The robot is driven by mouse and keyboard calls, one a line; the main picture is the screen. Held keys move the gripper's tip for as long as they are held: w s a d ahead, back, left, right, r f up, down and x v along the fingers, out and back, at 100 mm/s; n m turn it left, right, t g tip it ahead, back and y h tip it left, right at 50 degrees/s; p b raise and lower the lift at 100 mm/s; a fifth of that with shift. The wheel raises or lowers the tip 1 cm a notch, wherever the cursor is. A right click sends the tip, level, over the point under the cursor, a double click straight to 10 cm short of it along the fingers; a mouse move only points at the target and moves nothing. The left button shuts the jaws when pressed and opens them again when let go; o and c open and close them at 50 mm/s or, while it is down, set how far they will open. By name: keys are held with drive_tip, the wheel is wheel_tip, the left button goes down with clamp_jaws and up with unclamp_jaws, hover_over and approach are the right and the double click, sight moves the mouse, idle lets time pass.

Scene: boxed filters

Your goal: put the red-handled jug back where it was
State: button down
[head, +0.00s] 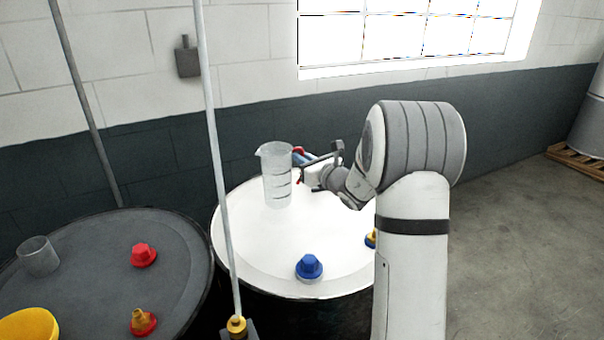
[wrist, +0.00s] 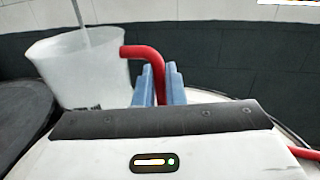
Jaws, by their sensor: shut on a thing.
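The jug (head: 276,178) is a tall translucent beaker with dark marks and a spout, upright at the back of the white drum top (head: 252,240). Its red handle (wrist: 142,52) shows in the wrist view on the jug's right side. My gripper (head: 304,158) reaches in from the right, and its blue fingers (wrist: 160,84) are shut on the red handle. The jug's wall also shows in the wrist view (wrist: 85,75). In the head view the handle is mostly hidden by my fingers. I cannot tell whether the jug's base touches the drum top.
A blue cap (head: 309,267) sits at the white top's front, with a yellow one (head: 370,239) partly behind my arm. A dark drum (head: 80,280) at left bears a clear cup (head: 38,257), red caps and a yellow container (head: 28,326). A thin pole (head: 213,130) stands in front.

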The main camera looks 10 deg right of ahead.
wheel_tip(320, 180, down, 4)
drive_tip(key=shift+f+p, duration=0.1)
drive_tip(key=shift+p, duration=0.3)
drive_tip(key=shift+s, duration=0.1)
drive_tip(key=c, duration=1.5)
unclamp_jaws()
